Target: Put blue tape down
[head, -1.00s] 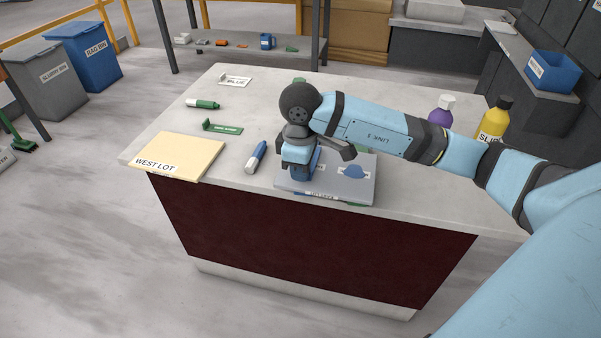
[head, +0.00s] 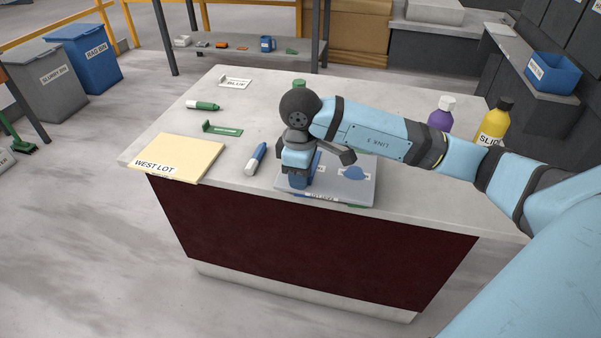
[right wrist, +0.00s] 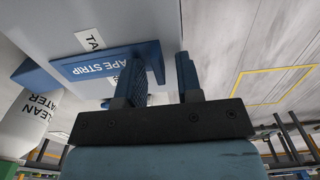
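The blue tape strip (right wrist: 100,65), lettered TAPE STRIP, lies on a grey board in the right wrist view. Its raised end tab (right wrist: 157,62) appears between the two fingers of my right gripper (right wrist: 160,75). The fingers are apart, with a clear gap beside the right finger. In the head view my right gripper (head: 298,182) points down at the left part of the grey board (head: 345,190); the arm and hand hide most of the strip there. My left gripper is out of view.
The board carries a blue painted shape (head: 354,172). To its left are a blue-and-white marker (head: 255,159), a WEST LOT folder (head: 180,157), a green strip (head: 222,129) and a green marker (head: 203,105). Purple (head: 440,115) and yellow (head: 494,122) bottles stand at right.

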